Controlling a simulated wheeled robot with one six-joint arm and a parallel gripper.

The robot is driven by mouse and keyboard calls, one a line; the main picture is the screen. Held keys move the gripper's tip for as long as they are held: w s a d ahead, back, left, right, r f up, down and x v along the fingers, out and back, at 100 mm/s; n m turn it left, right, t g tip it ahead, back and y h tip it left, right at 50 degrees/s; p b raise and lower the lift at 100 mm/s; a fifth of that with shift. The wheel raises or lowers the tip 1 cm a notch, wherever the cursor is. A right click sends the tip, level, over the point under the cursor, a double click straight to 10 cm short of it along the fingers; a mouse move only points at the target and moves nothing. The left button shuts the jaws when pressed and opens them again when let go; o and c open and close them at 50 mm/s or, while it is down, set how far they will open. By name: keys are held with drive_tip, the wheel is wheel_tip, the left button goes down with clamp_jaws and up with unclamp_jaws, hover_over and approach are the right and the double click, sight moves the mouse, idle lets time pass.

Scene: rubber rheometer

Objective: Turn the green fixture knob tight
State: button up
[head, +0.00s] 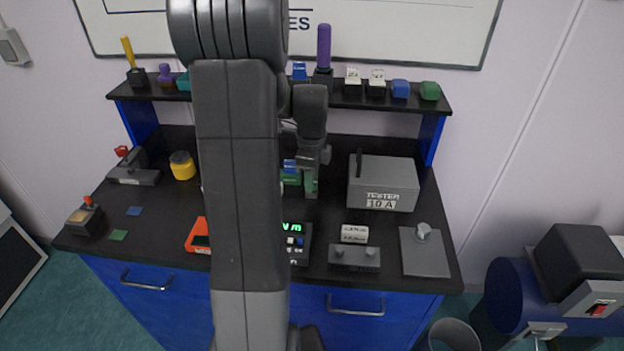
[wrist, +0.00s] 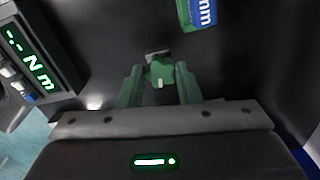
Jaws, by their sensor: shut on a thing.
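The green fixture knob (wrist: 160,72) shows in the wrist view, a lobed knob with a pale mark on its front and a small grey piece behind it. My gripper (wrist: 159,82) has its two green fingers on either side of the knob, shut on it. In the head view my gripper (head: 311,184) is low over the middle of the bench, pointing down. The knob cannot be made out there, as my arm and gripper cover that area.
A green and blue block (head: 291,172) is beside my gripper; a lettered block (wrist: 198,13) shows in the wrist view. A meter with a green readout (head: 297,240) is in front. A grey tester box (head: 383,185) stands right. Loaded shelf (head: 345,100) behind.

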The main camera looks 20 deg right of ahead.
drive_tip(key=m, duration=0.4)
drive_tip(key=shift+m, duration=0.3)
drive_tip(key=o, duration=0.8)
drive_tip(key=shift+o, duration=0.2)
